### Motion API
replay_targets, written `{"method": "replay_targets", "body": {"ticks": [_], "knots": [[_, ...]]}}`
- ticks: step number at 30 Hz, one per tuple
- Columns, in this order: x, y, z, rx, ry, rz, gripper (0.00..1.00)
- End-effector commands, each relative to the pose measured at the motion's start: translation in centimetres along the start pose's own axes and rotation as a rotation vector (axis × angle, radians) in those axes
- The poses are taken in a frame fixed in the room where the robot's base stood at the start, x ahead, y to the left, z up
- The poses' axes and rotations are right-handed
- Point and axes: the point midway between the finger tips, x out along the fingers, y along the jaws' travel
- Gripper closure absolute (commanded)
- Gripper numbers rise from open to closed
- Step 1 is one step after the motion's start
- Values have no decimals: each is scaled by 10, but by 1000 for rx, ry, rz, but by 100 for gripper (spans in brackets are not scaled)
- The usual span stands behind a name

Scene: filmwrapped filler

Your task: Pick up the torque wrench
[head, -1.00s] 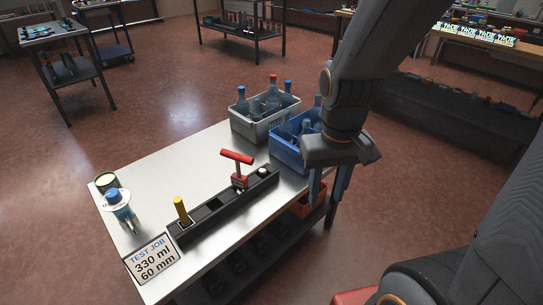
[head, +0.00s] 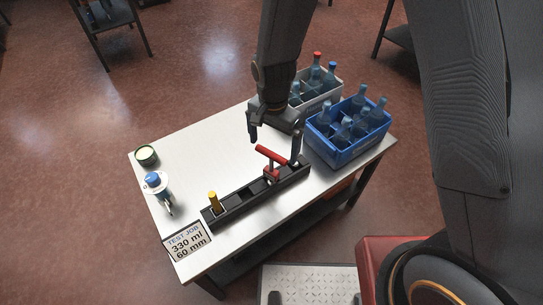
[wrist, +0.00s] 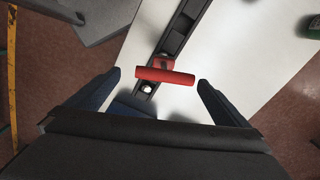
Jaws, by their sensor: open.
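The torque wrench (head: 272,158) looks to be the red T-handled tool standing upright in the black rack (head: 236,205) on the steel bench. Its red crossbar handle (wrist: 165,76) also shows in the wrist view, between and a little beyond my fingertips, with clear space on both sides. My gripper (head: 275,148) is open and empty, its fingers pointing down on either side of the handle. In the wrist view my gripper (wrist: 158,80) spans wider than the handle. The wrench's lower end is hidden in the rack.
A blue crate (head: 345,152) and a grey crate (head: 326,100) of bottles stand close behind and right of my gripper. A blue-capped tool (head: 156,185), a round tin (head: 146,156) and a sign (head: 187,241) are at left.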

Motion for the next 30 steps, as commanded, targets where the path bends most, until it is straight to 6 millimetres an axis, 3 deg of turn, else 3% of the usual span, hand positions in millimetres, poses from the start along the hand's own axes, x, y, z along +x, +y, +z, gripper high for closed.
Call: {"method": "replay_targets", "body": {"ticks": [2, 12, 30], "knots": [[2, -7, 8, 18, -1, 3, 0], [30, -9, -3, 24, 0, 0, 0], [65, -9, -1, 19, -1, 2, 0]]}}
